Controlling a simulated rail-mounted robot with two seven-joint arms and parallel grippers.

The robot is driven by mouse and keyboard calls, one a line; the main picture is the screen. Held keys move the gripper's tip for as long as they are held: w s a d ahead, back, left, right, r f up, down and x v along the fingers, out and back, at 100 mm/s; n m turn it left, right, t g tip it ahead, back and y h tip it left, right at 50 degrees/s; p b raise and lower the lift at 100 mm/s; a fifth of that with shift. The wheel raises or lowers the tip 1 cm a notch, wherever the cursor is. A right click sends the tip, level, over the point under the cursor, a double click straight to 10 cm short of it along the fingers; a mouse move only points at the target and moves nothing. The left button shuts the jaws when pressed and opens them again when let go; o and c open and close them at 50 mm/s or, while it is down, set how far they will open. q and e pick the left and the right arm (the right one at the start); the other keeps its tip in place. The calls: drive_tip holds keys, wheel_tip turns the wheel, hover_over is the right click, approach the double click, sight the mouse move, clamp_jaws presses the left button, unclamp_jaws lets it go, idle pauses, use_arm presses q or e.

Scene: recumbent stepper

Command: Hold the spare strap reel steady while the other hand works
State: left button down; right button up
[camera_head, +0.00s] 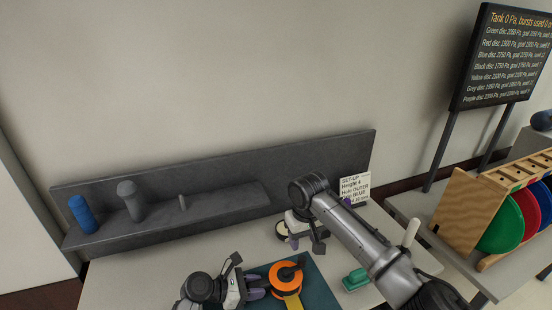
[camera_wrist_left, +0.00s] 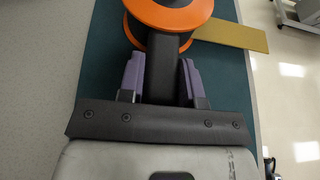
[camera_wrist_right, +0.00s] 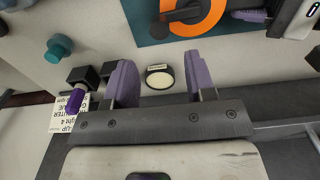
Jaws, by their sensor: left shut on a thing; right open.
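The spare strap reel (camera_head: 286,277) is orange with a black hub and a yellow strap (camera_head: 293,301), over a dark teal mat (camera_head: 322,296). In the left wrist view the reel's orange flange (camera_wrist_left: 146,12) is at the top, with the strap (camera_wrist_left: 232,33) out to the right. My left gripper (camera_head: 258,292) is shut on the reel's black stem (camera_wrist_left: 162,75), its purple fingers on either side. My right gripper (camera_wrist_right: 161,82) is open and empty behind the reel. A pale round disc with a dark rim (camera_wrist_right: 160,77) shows between its fingers, apart from them.
A set-up card (camera_head: 354,188) stands at the back, by a purple knob (camera_wrist_right: 73,100) and black blocks. A grey shelf (camera_head: 230,205) holds a blue cylinder (camera_head: 82,213) and a grey one (camera_head: 130,200). A disc rack (camera_head: 470,208) stands far right.

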sight(303, 258)
drive_tip(key=shift+d+f, duration=0.1)
drive_tip(key=shift+f, duration=4.6)
drive_tip(key=shift+f, duration=0.1)
drive_tip(key=shift+c, duration=0.4)
